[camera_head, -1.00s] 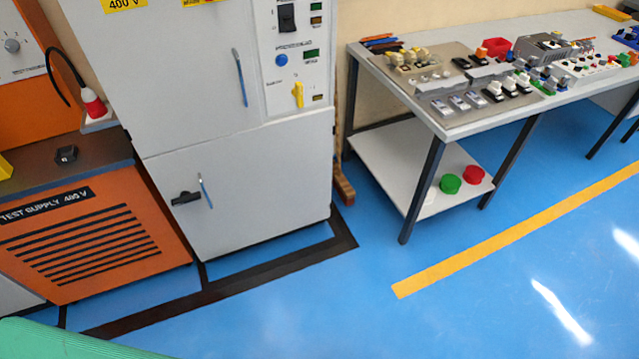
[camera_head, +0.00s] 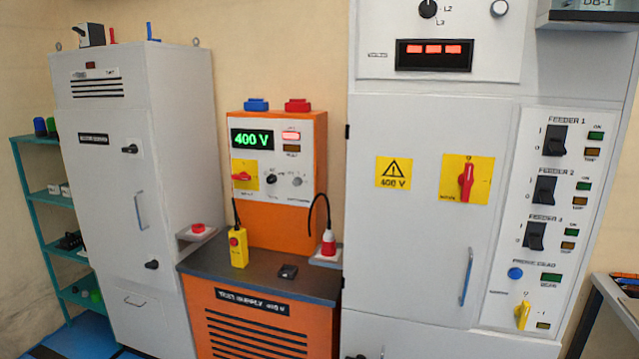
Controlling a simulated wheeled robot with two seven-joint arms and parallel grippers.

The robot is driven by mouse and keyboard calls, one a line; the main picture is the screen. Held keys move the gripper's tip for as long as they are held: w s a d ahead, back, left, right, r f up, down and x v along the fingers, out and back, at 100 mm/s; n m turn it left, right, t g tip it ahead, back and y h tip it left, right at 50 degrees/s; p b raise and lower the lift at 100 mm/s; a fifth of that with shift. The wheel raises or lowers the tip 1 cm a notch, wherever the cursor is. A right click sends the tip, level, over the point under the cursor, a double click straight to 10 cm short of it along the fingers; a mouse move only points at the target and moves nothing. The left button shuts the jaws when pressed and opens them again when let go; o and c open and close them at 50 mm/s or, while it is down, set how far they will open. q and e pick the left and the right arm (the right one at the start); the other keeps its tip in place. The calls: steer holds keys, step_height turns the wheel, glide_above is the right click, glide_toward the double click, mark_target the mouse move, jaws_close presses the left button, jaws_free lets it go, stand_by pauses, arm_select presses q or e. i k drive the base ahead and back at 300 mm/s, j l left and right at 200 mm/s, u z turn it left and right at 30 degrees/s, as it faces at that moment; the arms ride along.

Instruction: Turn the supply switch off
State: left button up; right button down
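An orange test supply unit (camera_head: 273,215) stands in the middle, its label reading "TEST SUPPLY 400 V". Its panel has a green display (camera_head: 252,138) reading 400 V and a lit red lamp (camera_head: 291,136). A red rotary handle (camera_head: 241,177) on a yellow plate sits at the panel's left, lying roughly sideways. The grey cabinet to the right has a larger red rotary switch (camera_head: 466,182) on a yellow plate, its handle upright. The pictures do not show which of the two is called the supply switch. Neither of my grippers is in view.
A yellow pendant (camera_head: 238,248) and a small black object (camera_head: 288,271) are on the supply's dark top. A red plug (camera_head: 328,243) stands to their right. The grey cabinet has feeder switches (camera_head: 554,141). Another grey cabinet (camera_head: 135,190) and a teal shelf (camera_head: 52,215) are at left.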

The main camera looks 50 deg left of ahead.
mark_target(242, 176)
steer(key=u, duration=2.05)
steer(key=i+l, duration=0.15)
steer(key=i, duration=0.2)
steer(key=i+l, duration=0.15)
steer(key=i, duration=0.15)
